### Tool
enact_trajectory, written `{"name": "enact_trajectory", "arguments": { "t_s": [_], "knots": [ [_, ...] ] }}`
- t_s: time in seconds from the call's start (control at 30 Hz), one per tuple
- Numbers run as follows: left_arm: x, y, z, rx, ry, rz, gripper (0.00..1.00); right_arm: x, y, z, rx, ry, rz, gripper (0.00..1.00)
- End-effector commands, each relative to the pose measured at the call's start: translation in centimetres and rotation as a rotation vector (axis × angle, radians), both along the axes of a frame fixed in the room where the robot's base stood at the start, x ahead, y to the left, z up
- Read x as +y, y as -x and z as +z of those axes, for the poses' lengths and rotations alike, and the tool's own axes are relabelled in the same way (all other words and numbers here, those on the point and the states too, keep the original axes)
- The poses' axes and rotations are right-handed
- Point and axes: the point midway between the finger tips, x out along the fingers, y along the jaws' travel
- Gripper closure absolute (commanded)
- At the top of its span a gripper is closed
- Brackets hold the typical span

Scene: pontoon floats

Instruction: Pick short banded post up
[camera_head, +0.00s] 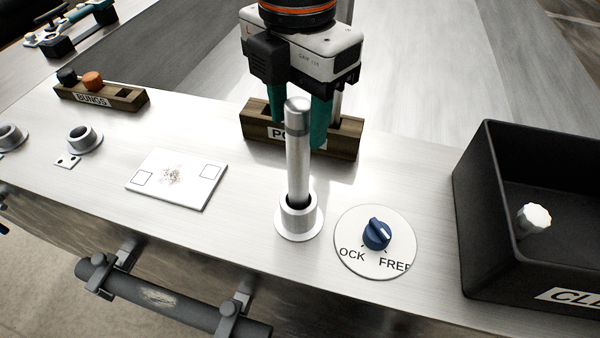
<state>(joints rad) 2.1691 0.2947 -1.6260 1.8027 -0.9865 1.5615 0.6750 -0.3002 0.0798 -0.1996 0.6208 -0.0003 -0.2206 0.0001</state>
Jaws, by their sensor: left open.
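A silver post (298,170) with a darker band near its rounded top stands upright in a metal collar (300,222) on the bench. My left gripper (298,133) points down from the top with its two teal fingers apart. The fingers show on either side of the post's upper part; I cannot tell if they are around it or just behind it. A wooden rack (259,142) with a partly hidden label starting "PO" lies behind. Another grey post (345,97) seems to stand in it, mostly hidden by my gripper. My right gripper is not in view.
A dial (376,235) marked "OCK" and "FREE" sits right of the collar. A black bin (479,240) with a white knob (533,219) inside stands at the right. A white plate (177,180), empty collar (84,139) and bungs rack (125,98) are left.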

Motion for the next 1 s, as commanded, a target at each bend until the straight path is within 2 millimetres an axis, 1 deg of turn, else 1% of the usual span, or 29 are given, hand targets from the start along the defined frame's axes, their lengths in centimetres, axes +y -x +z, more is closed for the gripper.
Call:
{"name": "enact_trajectory", "arguments": {
  "t_s": [0.07,0.1,0.17,0.3,0.37,0.57,1.0],
  "knots": [
    [0.0,0.0,0.1,0.0,0.0,0.0,0.51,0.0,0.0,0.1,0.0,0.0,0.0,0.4],
    [0.0,0.0,0.1,0.0,0.0,0.0,0.54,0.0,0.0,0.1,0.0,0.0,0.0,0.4],
    [0.0,0.0,0.1,0.0,0.0,0.0,0.64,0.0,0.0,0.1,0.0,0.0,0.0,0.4],
    [0.0,0.0,0.1,0.0,0.0,0.0,0.87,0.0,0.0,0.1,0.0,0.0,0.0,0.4],
    [0.0,0.0,0.1,0.0,0.0,0.0,0.96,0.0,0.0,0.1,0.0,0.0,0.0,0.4],
    [0.0,0.0,0.3,-0.001,0.001,0.0,0.96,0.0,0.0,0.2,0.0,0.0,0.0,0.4],
    [0.0,0.0,2.1,-0.001,0.001,-0.001,0.96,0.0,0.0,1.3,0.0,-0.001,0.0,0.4]
  ]
}}
